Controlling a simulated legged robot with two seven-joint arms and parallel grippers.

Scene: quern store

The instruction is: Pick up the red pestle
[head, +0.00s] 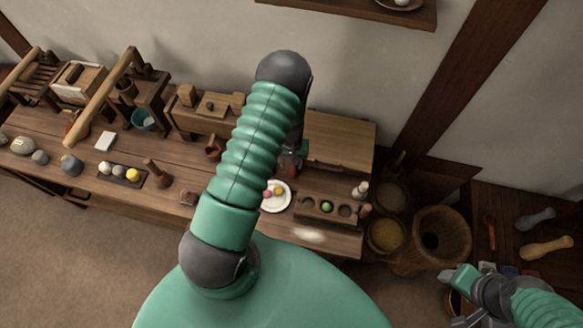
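A slender red piece (490,231) lies on the dark wooden surface at the far right; it may be the red pestle, but it is too small to be sure. A grey-blue pestle (535,218) and a tan pestle (546,249) lie to its right. My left gripper (290,165) is over the bench by the white plate, mostly hidden behind my own green arm. A small red patch shows beside it, and I cannot tell what it belongs to. My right gripper (452,279) is at the lower right, below and left of the red piece; its fingers are unclear.
The long wooden bench (225,185) carries a white plate (276,197), a holed wooden block (328,207), a wooden pestle (157,172) and racks behind. A large wooden mortar (441,236) stands between bench and red piece. A wall shelf (350,10) is above.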

